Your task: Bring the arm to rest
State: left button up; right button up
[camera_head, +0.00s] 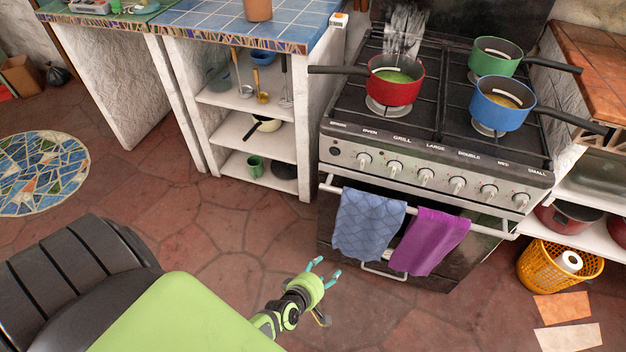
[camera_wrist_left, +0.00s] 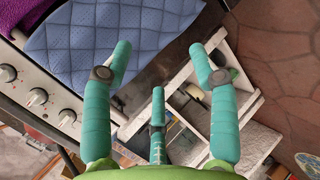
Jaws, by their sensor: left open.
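My left gripper (camera_head: 322,267) is low in front of the stove, beyond the green body panel of mine at the bottom of the head view. Its teal fingers are spread apart with nothing between them; they also show in the left wrist view (camera_wrist_left: 160,80). The fingertips are to the left of and below the blue towel (camera_head: 367,225), apart from it in the head view. The blue towel fills the upper part of the left wrist view (camera_wrist_left: 110,35). My right gripper is in neither view.
The stove (camera_head: 440,165) carries a red pan (camera_head: 394,85), a blue pan (camera_head: 502,108) and a green pan (camera_head: 496,58). A purple towel (camera_head: 430,243) hangs on its rail. White shelves (camera_head: 255,130) stand left. A yellow basket (camera_head: 545,272) stands right. The floor (camera_head: 215,240) left of my gripper is clear.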

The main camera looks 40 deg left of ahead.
pick_arm(q)
jog(key=shift+s+a+f, duration=0.1)
jog(key=shift+s+f, duration=0.1)
jog(key=shift+s, duration=0.1)
dwell(0.4)
jog(key=s+f+m+g, duration=0.3)
jog(key=s+m, duration=0.3)
jog(key=s, duration=0.4)
jog(key=s+f+m+g+p, duration=0.1)
jog(key=s+f+m+g, duration=0.2)
jog(key=s+f+m, duration=0.3)
jog(key=s+a+f+m+g+p, duration=0.1)
jog(key=s+f+m+g, duration=0.3)
jog(key=s, duration=1.1)
jog(key=f+m, duration=0.1)
jog(key=m, duration=0.2)
jog(key=shift+s, duration=0.4)
